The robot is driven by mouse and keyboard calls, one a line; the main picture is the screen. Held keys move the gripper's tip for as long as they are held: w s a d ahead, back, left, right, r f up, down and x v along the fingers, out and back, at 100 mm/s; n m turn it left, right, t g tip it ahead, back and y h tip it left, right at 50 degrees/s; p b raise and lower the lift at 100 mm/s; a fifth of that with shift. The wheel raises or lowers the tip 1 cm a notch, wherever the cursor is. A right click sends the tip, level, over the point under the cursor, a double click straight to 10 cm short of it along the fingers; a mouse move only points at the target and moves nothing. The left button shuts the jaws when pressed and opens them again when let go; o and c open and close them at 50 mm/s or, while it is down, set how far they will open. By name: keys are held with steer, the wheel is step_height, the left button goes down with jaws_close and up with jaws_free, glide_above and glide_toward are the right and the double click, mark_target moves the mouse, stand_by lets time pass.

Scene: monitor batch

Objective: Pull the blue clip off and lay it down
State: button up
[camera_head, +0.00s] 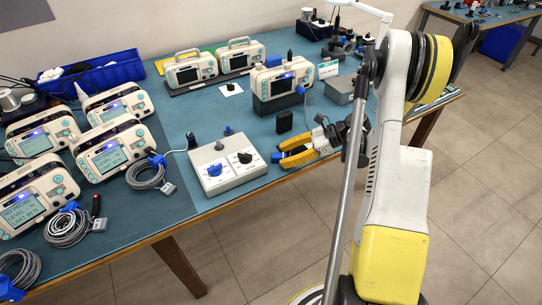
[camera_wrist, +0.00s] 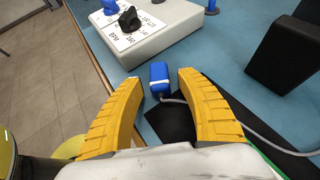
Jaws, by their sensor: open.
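The blue clip (camera_wrist: 159,76) lies in front of my open gripper (camera_wrist: 160,83) in the wrist view, between the two yellow fingertips, with a gap on each side. A grey cable runs from its near end to the right. A dark flat patch lies below and to the right of it; I cannot tell what the clip is fastened to. In the head view the clip (camera_head: 276,157) is a small blue spot at the tips of my gripper (camera_head: 282,152), just right of the white knob box (camera_head: 225,165). My gripper holds nothing.
The knob box also shows at the top of the wrist view (camera_wrist: 135,38). A black block (camera_head: 284,121) stands behind my gripper. A monitor (camera_head: 278,80) stands further back, with more monitors (camera_head: 105,152) and coiled cables (camera_head: 150,175) at left. The table's front edge is close.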

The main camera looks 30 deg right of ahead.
steer(key=v, duration=1.1)
steer(key=shift+s+d+r, duration=0.15)
steer(key=shift+d, duration=0.05)
steer(key=a+r+n+g+h, duration=0.1)
steer(key=a+r+n+h, duration=0.1)
steer(key=a+r+n, duration=0.45)
steer(key=a+r+n+g+h, duration=0.1)
steer(key=a+r+n+h, duration=0.2)
steer(key=a, duration=0.6)
steer(key=s+a+r+n+t+h, duration=0.3)
steer(key=s+a+r+n+h, duration=0.1)
steer(key=s+a+n, duration=0.7)
steer(key=s+n+h, duration=0.1)
steer(key=n, duration=0.2)
steer(key=shift+r, duration=0.4)
steer(key=shift+s+a+n, duration=0.1)
steer(key=shift+n, duration=0.15)
